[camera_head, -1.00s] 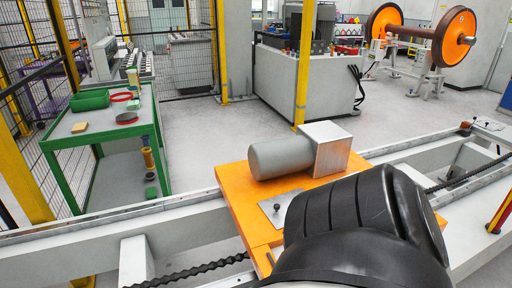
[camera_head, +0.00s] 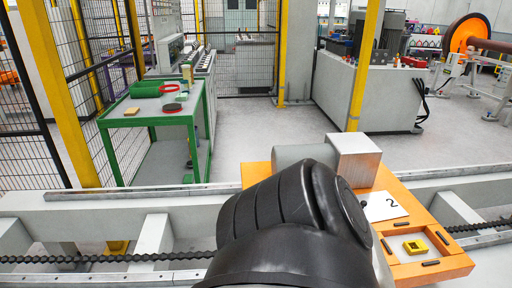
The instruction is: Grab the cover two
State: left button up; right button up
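A light plate marked "2" (camera_head: 386,207) lies on the orange platform (camera_head: 420,192). A small dark knob stands at its left side, and my black arm link partly hides that side. A yellow square piece (camera_head: 414,247) with a dark opening sits on a pale patch of the platform, nearer to me. A grey cylinder (camera_head: 300,155) with a metal block (camera_head: 357,160) lies at the back of the platform. My large black arm link fills the lower middle. Neither of my grippers shows.
The platform rests on a pale rail gantry (camera_head: 110,215) with a dark chain (camera_head: 110,258). Grey floor lies beyond the rails. An orange wheelset (camera_head: 468,36) is at the upper right.

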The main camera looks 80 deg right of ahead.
aim_at(377, 206)
jog(key=k, duration=2.2)
jog(key=z, duration=0.05)
